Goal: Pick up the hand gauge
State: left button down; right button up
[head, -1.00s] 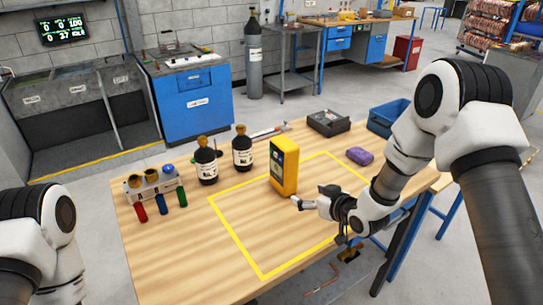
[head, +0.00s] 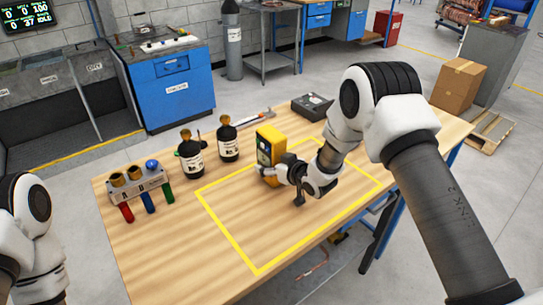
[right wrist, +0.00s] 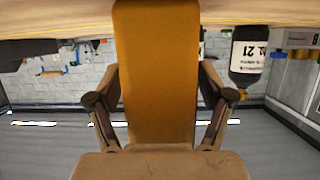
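The hand gauge is a yellow, upright box-shaped device (head: 268,142) with a dark screen, standing on the wooden table at the far side of the yellow-outlined square. My right gripper (head: 267,174) is at its lower part and hides some of it. In the right wrist view the gauge's plain yellow face (right wrist: 156,75) fills the middle, between the two fingers, one on each side. The fingers are spread wide and sit close to its sides; contact is not clear. My left gripper is out of view; only part of the left arm shows at the left edge.
Two dark bottles (head: 191,155) (head: 228,140) stand left of the gauge. A rack (head: 137,182) with red, blue and green tubes is at the table's left. A dark grey box (head: 312,106) lies at the back. The yellow-outlined area (head: 250,225) is mostly bare in front.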

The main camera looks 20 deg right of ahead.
jog(key=shift+f, duration=0.1)
grip_shut()
